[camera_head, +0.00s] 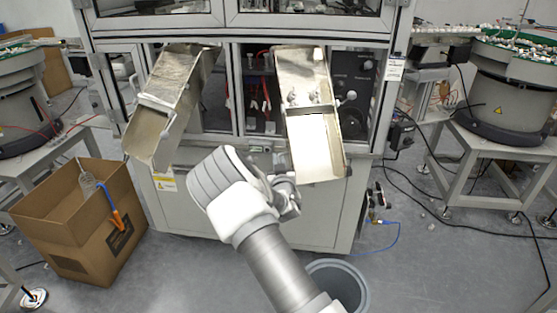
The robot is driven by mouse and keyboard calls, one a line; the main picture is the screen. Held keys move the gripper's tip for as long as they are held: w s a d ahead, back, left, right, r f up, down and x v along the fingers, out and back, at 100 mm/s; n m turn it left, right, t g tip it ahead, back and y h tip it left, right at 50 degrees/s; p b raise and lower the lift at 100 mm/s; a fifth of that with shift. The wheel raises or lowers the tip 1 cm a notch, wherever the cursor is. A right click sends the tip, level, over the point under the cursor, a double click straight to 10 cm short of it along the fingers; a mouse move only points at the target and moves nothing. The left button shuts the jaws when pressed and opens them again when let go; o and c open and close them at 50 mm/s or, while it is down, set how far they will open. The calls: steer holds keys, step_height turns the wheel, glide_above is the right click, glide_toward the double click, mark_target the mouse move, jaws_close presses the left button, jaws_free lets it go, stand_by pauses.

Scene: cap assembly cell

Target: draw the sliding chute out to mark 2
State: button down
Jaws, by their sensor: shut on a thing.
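Two metal chutes slope out of the machine's front openings. The right chute is the sliding chute (315,146), with a bright lower section extending from a duller upper trough. Small fittings sit where the sections meet. My gripper (284,184) is at the left edge of this lower section, shut on it. My arm and wrist hide the fingertips and the exact grip point. The left chute (170,95) also has a lower section tilted down to the left. I cannot make out any number marks on either chute.
An open cardboard box (75,215) holding a blue-and-orange-handled tool stands at left. A grey round bin (345,282) is on the floor below the right chute, partly behind my arm. Feeder bowls (505,90) stand on both sides. Cables lie on the floor at right.

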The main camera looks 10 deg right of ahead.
stand_by(0.5)
steer(key=s+f+b, duration=0.3)
steer(key=s+f, duration=0.1)
steer(key=shift+s+d+f+b, duration=0.15)
steer(key=shift+f+b, duration=0.25)
steer(key=c, duration=1.2)
jaws_free()
steer(key=s+a+p, duration=0.1)
steer(key=s+p, duration=0.1)
steer(key=s, duration=1.5)
steer(key=shift+s+a, duration=0.2)
steer(key=shift+a, duration=0.05)
steer(key=shift+w+r, duration=0.1)
